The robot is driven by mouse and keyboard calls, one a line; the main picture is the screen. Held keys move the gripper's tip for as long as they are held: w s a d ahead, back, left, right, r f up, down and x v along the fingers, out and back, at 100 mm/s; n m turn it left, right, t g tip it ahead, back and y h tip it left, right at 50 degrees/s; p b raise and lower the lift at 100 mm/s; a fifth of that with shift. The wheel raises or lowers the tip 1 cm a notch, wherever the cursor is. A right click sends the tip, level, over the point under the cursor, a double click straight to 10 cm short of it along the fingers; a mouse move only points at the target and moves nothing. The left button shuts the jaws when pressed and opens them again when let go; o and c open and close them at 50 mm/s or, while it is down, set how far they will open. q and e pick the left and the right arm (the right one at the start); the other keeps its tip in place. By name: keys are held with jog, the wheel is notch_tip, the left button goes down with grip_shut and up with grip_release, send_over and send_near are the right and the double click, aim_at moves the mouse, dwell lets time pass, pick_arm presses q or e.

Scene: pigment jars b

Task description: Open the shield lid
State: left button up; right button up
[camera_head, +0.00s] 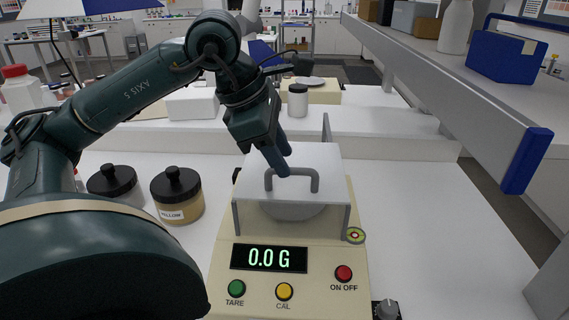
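The shield lid (316,155) is a flat white plate lying closed on top of the draft shield of the cream balance (321,259). A grey bar handle (314,184) stands up near its front edge. A pale round shape, perhaps the pan, shows below the lid through the shield's open-looking front. My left gripper (287,163) reaches down from the upper left with its two blue fingers at the handle's bar. The fingertips stand apart, one nearer me and one farther, and the front one overlaps the bar in view. Contact with the handle cannot be told. My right gripper is not in view.
A yellow pigment jar (180,205) and another black-lidded jar (116,186) stand left of the balance. The display reads 0.0 G. A raised shelf (455,90) with a blue end runs along the right. A small jar (298,101) stands behind. The bench right of the balance is mostly clear.

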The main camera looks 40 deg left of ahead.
pick_arm(q)
jog(key=shift+x, duration=0.95)
grip_shut()
